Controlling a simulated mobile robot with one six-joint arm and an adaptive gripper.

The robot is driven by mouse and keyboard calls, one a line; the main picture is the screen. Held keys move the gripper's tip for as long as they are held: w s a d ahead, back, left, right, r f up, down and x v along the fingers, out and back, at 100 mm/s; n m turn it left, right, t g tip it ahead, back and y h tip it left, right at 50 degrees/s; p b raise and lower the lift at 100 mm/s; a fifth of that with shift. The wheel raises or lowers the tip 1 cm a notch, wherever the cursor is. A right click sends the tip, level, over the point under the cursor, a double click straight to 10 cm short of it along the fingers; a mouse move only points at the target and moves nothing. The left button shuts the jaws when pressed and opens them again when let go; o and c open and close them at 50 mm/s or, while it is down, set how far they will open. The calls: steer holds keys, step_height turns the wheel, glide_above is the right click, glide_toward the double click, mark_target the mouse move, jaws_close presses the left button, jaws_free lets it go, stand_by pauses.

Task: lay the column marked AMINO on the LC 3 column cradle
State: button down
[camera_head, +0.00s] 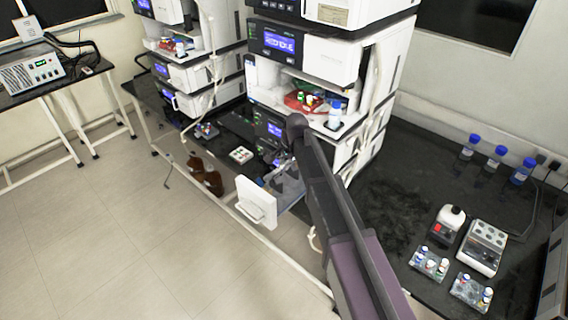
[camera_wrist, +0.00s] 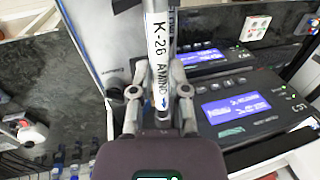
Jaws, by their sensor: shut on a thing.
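The column (camera_wrist: 159,32) is a slim metal tube with a white label reading K-26 AMINO and a blue arrow near its lower end. In the wrist view it stands lengthwise between the fingers of my gripper (camera_wrist: 160,88), which is shut on it. The column's upper end runs out of the picture. I cannot pick out the LC 3 cradle with certainty in either view.
A module with a lit blue screen (camera_wrist: 233,108) is at right in the wrist view; its LC number is hard to read. In the head view, a white-fronted drawer (camera_head: 257,203) stands open beside my arm. Brown bottles (camera_head: 205,178) stand left of it. Vial racks (camera_head: 471,292) are at lower right.

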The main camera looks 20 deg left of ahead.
steer(key=shift+d+b+x, duration=0.2)
steer(key=shift+b+x, duration=0.7)
steer(key=shift+x, duration=0.1)
steer(key=shift+d+b+x, duration=0.25)
steer(key=shift+b+x, duration=0.65)
steer(key=shift+x, duration=0.1)
steer(key=shift+s+f+b, duration=0.15)
steer(key=shift+f+b, duration=0.45)
steer(key=shift+f, duration=0.1)
steer(key=c, duration=0.5)
jaws_free()
steer(key=shift+c, duration=0.2)
steer(key=shift+r, duration=0.2)
